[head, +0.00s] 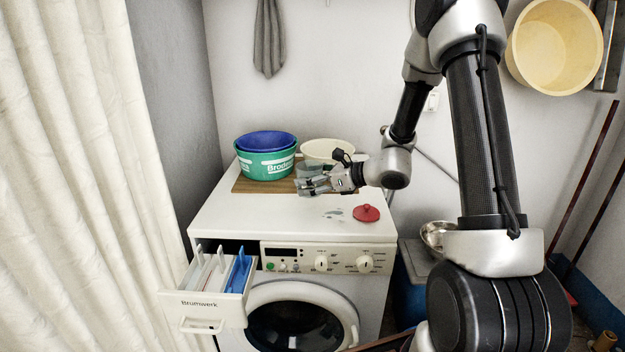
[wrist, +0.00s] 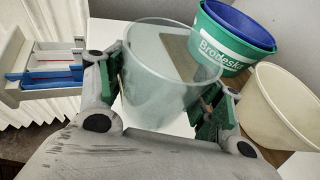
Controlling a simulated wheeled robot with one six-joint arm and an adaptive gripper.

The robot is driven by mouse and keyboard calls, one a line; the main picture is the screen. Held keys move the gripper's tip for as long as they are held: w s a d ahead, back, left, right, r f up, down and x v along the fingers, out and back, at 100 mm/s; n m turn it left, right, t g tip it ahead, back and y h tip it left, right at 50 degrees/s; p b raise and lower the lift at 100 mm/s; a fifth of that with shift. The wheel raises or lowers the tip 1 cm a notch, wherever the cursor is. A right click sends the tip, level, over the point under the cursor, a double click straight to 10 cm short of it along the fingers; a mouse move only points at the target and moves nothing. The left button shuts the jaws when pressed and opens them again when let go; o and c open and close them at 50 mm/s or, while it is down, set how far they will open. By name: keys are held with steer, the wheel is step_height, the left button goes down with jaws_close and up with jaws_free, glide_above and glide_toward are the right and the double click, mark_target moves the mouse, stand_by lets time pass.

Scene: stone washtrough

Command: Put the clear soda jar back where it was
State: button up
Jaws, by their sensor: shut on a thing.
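The clear soda jar (wrist: 168,72) is a lidless, see-through vessel between the green-padded fingers of my gripper (wrist: 166,92) in the wrist view. My gripper is shut on its sides. In the head view my gripper (head: 318,184) is low over the washing machine top (head: 250,215), by the front edge of the wooden board (head: 250,186). The jar (head: 308,168) is partly hidden there by the gripper. I cannot tell whether its base touches anything. A red lid (head: 366,212) lies on the machine top, right and in front of the gripper.
A green tub (head: 264,166) with a blue basin (head: 266,140) in it stands on the board's left. A cream bowl (head: 328,150) stands behind the jar. The detergent drawer (head: 205,302) is pulled out at the front left. The machine top's front left is clear.

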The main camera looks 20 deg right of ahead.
steer(key=shift+s+f, duration=0.1)
steer(key=shift+s, duration=0.1)
steer(key=shift+f, duration=3.3)
steer(key=shift+f, duration=0.6)
steer(key=o, duration=1.7)
